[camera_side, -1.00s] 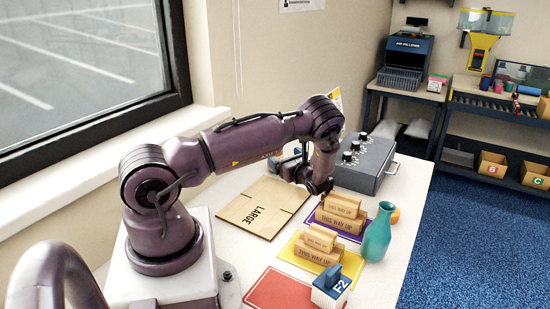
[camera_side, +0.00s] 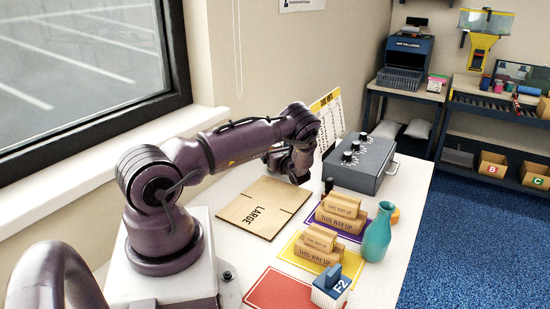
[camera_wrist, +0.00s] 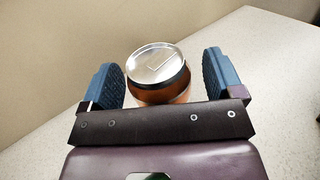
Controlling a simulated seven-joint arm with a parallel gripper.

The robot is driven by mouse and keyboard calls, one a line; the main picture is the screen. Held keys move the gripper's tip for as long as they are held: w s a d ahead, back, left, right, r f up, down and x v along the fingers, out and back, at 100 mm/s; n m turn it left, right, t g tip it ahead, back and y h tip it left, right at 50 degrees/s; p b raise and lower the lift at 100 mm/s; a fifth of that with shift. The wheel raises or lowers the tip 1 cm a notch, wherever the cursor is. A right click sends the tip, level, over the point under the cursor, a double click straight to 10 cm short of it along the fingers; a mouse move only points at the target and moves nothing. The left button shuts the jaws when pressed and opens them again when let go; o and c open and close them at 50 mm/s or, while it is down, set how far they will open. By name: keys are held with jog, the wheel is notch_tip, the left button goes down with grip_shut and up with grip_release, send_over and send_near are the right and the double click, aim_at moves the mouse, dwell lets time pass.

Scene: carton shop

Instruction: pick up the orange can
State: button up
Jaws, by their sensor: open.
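The orange can (camera_wrist: 160,92) stands upright in the wrist view, with a silver lid facing up toward the camera. My gripper (camera_wrist: 159,68) is open, with one blue ridged finger on each side of the can and visible gaps between finger and can. The lower part of the can is hidden behind the dark bar of my gripper. In the side view my gripper (camera_side: 288,165) is low near the back wall, behind the flat carton. I cannot make out the can there, as the arm covers that spot.
A flat brown carton (camera_side: 262,207) marked LARGE lies in front of my gripper. A grey control box (camera_side: 360,165) with knobs stands to its right.

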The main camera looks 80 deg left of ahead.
jog(key=shift+c, duration=0.3)
jog(key=c, duration=1)
jog(key=shift+o, duration=0.2)
